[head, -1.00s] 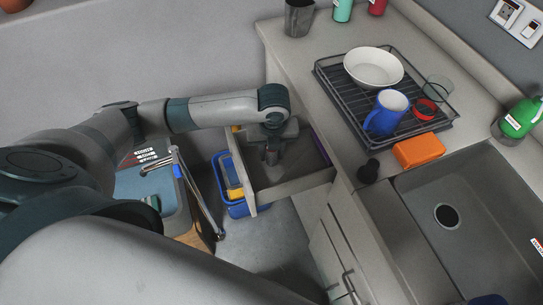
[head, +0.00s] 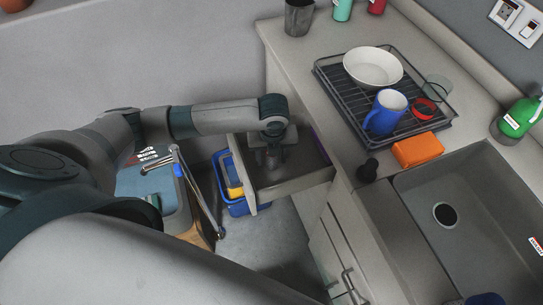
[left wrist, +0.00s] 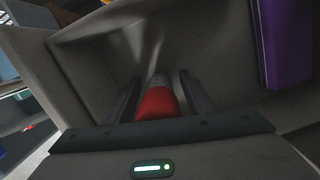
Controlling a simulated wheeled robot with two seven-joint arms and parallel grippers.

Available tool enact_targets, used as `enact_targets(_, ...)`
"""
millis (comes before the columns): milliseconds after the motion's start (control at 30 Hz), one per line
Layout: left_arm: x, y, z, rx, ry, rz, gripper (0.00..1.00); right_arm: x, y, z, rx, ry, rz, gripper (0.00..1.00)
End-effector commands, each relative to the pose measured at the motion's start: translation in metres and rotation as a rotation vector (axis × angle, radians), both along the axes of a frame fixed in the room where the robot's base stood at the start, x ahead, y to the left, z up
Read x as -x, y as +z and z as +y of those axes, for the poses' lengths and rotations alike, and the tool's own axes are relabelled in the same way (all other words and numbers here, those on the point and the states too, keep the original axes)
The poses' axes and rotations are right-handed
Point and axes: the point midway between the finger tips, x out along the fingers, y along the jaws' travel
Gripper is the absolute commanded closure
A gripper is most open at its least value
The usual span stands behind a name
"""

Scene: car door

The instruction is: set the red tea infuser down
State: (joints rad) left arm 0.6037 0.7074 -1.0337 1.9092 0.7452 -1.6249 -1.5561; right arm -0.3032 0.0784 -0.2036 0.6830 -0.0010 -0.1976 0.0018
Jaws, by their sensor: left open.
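The red tea infuser (left wrist: 158,101), with a grey mesh-like end, shows in the left wrist view between the two dark fingers of my left gripper (left wrist: 157,88). The fingers are open, with the infuser between them; whether either finger touches it I cannot tell. In the head view my left gripper (head: 271,158) points down into the open drawer (head: 297,186), and the infuser is hidden there. The drawer's grey inside (left wrist: 90,60) surrounds the infuser in the left wrist view. My right gripper is not in view.
A purple thing (left wrist: 285,40) stands at the drawer's right side. On the counter are a dish rack (head: 330,82) with a white bowl (head: 373,68) and blue mug (head: 386,112), an orange block (head: 418,150) and a sink (head: 480,205). A blue bin (head: 237,208) is below the drawer.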

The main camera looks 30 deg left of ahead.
Motion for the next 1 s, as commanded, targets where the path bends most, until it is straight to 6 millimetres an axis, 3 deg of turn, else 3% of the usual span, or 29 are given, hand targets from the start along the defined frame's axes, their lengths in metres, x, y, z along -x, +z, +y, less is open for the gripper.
enact_targets(167, 0.0, 0.004, 0.0, -0.001, 0.0, -0.001, 0.51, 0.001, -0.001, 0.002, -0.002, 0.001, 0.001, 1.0)
enact_targets(367, 0.001, 0.021, -0.001, 0.0, 0.0, -0.001, 0.51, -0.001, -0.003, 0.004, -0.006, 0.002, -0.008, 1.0)
enact_targets(800, 0.008, 0.095, -0.007, 0.001, -0.001, -0.004, 0.51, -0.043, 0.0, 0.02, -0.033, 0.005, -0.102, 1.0)
enact_targets(1000, 0.01, 0.116, -0.009, 0.001, 0.0, -0.001, 0.51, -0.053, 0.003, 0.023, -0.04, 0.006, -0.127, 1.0)
